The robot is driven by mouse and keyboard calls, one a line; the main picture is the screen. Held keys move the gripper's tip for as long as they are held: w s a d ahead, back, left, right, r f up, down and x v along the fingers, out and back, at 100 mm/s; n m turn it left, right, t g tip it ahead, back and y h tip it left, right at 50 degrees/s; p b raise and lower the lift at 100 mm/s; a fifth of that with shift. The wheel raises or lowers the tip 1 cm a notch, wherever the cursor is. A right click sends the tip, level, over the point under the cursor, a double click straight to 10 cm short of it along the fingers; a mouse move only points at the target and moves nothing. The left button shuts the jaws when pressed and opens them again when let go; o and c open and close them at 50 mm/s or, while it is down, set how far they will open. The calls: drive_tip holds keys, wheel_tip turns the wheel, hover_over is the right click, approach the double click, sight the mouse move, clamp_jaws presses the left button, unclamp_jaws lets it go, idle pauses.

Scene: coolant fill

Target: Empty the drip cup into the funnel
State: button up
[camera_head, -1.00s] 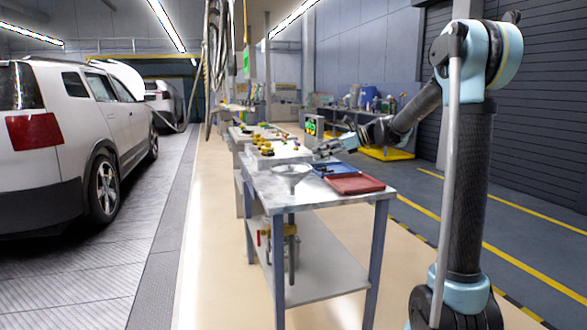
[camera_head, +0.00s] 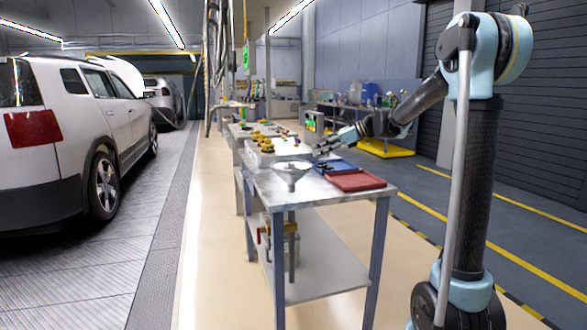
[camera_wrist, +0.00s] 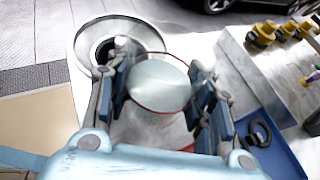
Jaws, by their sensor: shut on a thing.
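The drip cup (camera_wrist: 158,85) is a pale, round cup with a thin red rim, held between my fingers in the wrist view. A pale greenish surface shows inside its rim; I cannot tell if that is liquid or the bottom. My gripper (camera_wrist: 160,88) is shut on the cup. The funnel (camera_wrist: 87,42) is a wide, light grey cone with a dark centre, just beyond and left of the cup, partly hidden by my left finger. In the head view the funnel (camera_head: 291,172) stands at the table's left edge, with my gripper (camera_head: 318,150) above and to its right.
The funnel stands on a metal table (camera_head: 315,192). A red tray (camera_head: 355,181) and a blue tray (camera_head: 334,167) lie on its right side; the blue tray (camera_wrist: 273,150) also shows in the wrist view. Yellow parts (camera_wrist: 263,35) stand farther back. A car (camera_head: 70,140) is at the left.

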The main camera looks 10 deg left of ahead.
sight(315, 139)
drive_tip(key=shift+s+a+r+n+t+h+p, duration=0.25)
drive_tip(key=shift+a+r+h+p, duration=0.15)
drive_tip(key=shift+h, duration=0.25)
drive_tip(key=shift+s+a+r+n+t+h+p, duration=0.2)
drive_tip(key=shift+a+t+h+p, duration=0.1)
drive_tip(key=shift+h+p, duration=0.25)
idle(0.8)
drive_tip(key=shift+s+a+f+n+t+h, duration=0.25)
drive_tip(key=shift+a+f+t+h, duration=0.15)
drive_tip(key=shift+h, duration=0.5)
drive_tip(key=shift+s+a+r+t+h+p, duration=0.3)
drive_tip(key=shift+a+r+h+p, duration=0.2)
drive_tip(key=shift+a+h, duration=0.15)
idle(0.7)
drive_tip(key=shift+s+a+f+n+t+h+p, duration=0.1)
drive_tip(key=shift+f+n+t+h+p, duration=0.25)
drive_tip(key=shift+h, duration=0.4)
idle(0.4)
drive_tip(key=shift+r+n+t+h, duration=0.25)
drive_tip(key=shift+r+t+h, duration=0.15)
drive_tip(key=shift+h, duration=0.3)
idle(0.4)
drive_tip(key=shift+f+n+t+h+p, duration=0.3)
drive_tip(key=shift+f+t+h+p, duration=0.15)
drive_tip(key=shift+h, duration=0.35)
idle(0.7)
